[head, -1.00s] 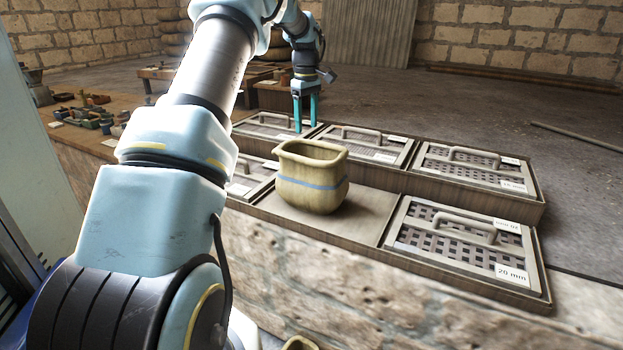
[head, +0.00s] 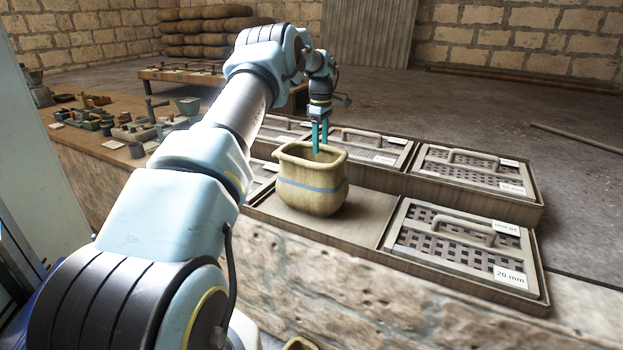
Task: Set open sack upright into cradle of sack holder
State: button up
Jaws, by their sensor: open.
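The open sack (head: 308,184) is a tan, squarish bag with a blue band and a thick rolled rim. It stands upright on a bare wooden panel among the framed screens, its mouth facing up. My gripper (head: 319,146) points straight down at the sack's far rim, its teal fingers apart. The fingertips overlap the sack's mouth in the picture; I cannot tell whether they touch the rim or straddle it. I cannot make out the sack holder or its cradle for certain.
Lidded screens with handles (head: 463,237) lie right of the sack and behind it in wooden trays. A bench (head: 95,140) at left carries several small tools and blocks. A low table (head: 185,76) and stacked filled sacks (head: 205,30) stand at the back. Open floor lies right.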

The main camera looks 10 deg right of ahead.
aim_at(321, 153)
jog(key=shift+w+f+p, duration=0.1)
jog(key=shift+f+p, duration=0.6)
jog(key=shift+f, duration=1.45)
jog(key=shift+c, duration=0.2)
grip_shut()
